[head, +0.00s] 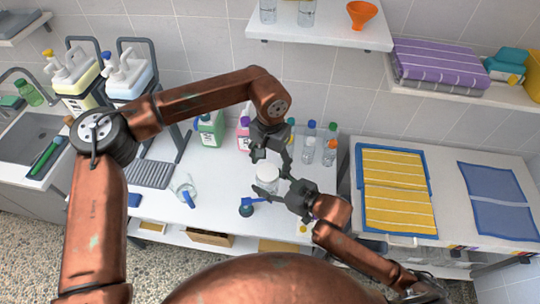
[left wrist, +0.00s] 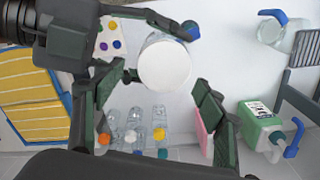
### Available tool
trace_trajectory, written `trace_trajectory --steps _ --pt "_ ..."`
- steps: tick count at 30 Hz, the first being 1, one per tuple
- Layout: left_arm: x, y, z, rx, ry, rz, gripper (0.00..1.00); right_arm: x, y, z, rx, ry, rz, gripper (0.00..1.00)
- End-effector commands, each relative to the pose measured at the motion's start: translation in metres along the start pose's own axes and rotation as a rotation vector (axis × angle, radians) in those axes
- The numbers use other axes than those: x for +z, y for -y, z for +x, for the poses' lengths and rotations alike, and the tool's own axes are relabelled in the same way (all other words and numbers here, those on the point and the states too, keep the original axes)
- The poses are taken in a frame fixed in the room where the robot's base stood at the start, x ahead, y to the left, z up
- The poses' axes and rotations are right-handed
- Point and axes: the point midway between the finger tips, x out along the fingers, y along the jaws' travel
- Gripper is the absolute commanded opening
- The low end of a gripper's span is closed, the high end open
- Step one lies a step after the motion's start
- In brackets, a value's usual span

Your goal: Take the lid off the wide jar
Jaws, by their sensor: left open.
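The wide jar (head: 267,179) stands upright on the white worktop. Its round white lid (left wrist: 165,65) is on it, seen from above in the left wrist view. My left gripper (head: 271,160) is above and just behind the jar, open and empty, fingers pointing down; in the left wrist view the lid lies beyond its spread fingers (left wrist: 160,110). My right gripper (head: 281,186) is low at the jar's right, its fingers reaching beside the jar. It also shows at the upper left of the left wrist view (left wrist: 155,50). Whether its fingers touch the jar is unclear.
Clear bottles (head: 309,150) stand behind the jar at the right, near a green jug (head: 210,130) and a pink container (head: 243,134). A dark blue-handled item (head: 247,208) lies in front. Yellow striped towels (head: 395,190) lie on the right counter. A shelf (head: 320,38) hangs above.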

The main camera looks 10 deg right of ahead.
Motion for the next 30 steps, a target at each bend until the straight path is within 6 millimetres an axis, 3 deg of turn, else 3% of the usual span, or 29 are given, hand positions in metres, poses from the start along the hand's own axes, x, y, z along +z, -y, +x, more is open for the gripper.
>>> trace_trajectory --steps 6,16,30 --pt "0.000 -0.001 0.020 0.002 0.000 0.000 0.65 -0.001 0.000 0.000 0.000 -0.001 0.000 0.00" --pt "0.000 -0.001 0.023 0.002 -0.001 -0.001 0.65 -0.001 0.000 0.000 0.000 -0.001 0.000 0.00" --pt "0.000 -0.003 0.022 0.006 0.000 0.001 0.33 -0.001 0.000 0.000 -0.001 -0.003 0.000 0.00"
